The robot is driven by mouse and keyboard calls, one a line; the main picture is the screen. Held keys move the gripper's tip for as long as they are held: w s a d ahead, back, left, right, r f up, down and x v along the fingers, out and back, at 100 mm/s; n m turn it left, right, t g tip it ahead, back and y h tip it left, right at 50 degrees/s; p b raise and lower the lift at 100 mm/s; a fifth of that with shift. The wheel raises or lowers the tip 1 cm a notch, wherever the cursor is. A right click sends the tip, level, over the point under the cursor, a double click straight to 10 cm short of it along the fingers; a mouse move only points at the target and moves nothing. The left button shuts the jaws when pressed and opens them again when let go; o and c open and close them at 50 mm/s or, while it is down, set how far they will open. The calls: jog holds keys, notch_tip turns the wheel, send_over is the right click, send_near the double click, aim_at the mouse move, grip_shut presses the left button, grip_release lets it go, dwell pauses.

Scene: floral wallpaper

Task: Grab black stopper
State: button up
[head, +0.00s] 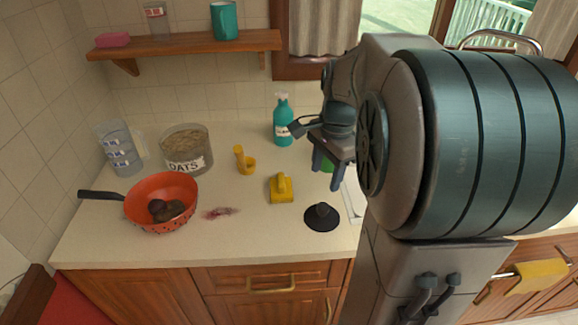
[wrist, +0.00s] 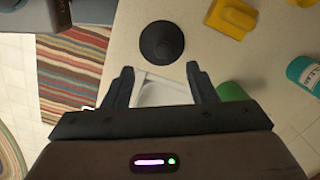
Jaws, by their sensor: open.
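The black stopper (head: 322,216) is a round, flat disc with a raised knob, lying on the counter (head: 95,236) near its front edge. It also shows in the wrist view (wrist: 162,43), beyond my fingertips and apart from them. My gripper (head: 330,168) hangs above the counter, behind the stopper in the head view. In the wrist view my gripper (wrist: 160,72) is open, with nothing between its fingers but the pale edge of the sink below. My arm hides the right part of the counter in the head view.
Near the stopper stand a yellow block-like item (head: 281,188), a yellow scoop (head: 245,161) and a teal bottle (head: 283,122). A green item (wrist: 231,91) is beside my right finger.

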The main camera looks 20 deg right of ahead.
aim_at(323, 205)
jog(key=f+m, duration=0.1)
jog(key=f, duration=0.1)
jog(key=w+d+f+m, duration=0.1)
jog(key=f, duration=0.2)
jog(key=d+f+m, duration=0.1)
jog(key=f, duration=0.2)
jog(key=shift+w+f+y, duration=0.1)
jog(key=shift+w+y, duration=0.15)
jog(key=shift+y, duration=0.05)
jog(key=f, duration=0.2)
jog(key=a+f, duration=0.1)
jog(key=f, duration=0.2)
jog(key=shift+s+f+p, duration=0.15)
jog(key=shift+f+p, duration=0.1)
jog(key=shift+p, duration=0.15)
jog(key=c, duration=1.1)
jog(key=shift+r, duration=0.1)
